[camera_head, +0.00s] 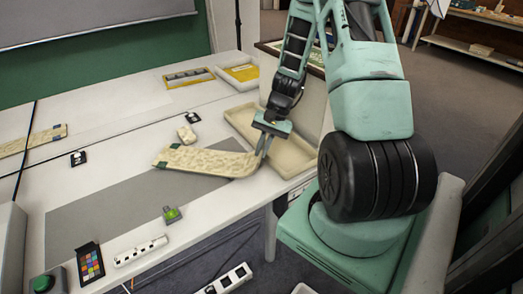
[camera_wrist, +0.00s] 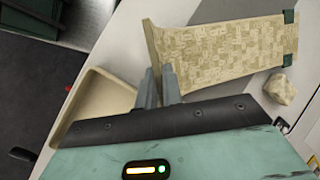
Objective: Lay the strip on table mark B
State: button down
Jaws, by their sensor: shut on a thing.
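The strip (camera_head: 205,160) is a long beige patterned band with a dark green clip at its far end. My gripper (camera_head: 263,146) is shut on the strip's right end, beside the open beige box. In the wrist view the strip (camera_wrist: 225,50) stretches right from my gripper (camera_wrist: 160,86), and its held end bends up. It seems to hang just above the table, over the grey mat's far right corner; contact cannot be told.
The open beige box (camera_head: 290,158) stands at the table's right edge. A small beige block (camera_head: 186,134) lies behind the strip. The grey mat (camera_head: 105,212) is mostly bare.

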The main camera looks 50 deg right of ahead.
jog(key=shift+f, duration=0.55)
jog(key=c, duration=1.5)
grip_release()
jog(key=shift+c, duration=0.2)
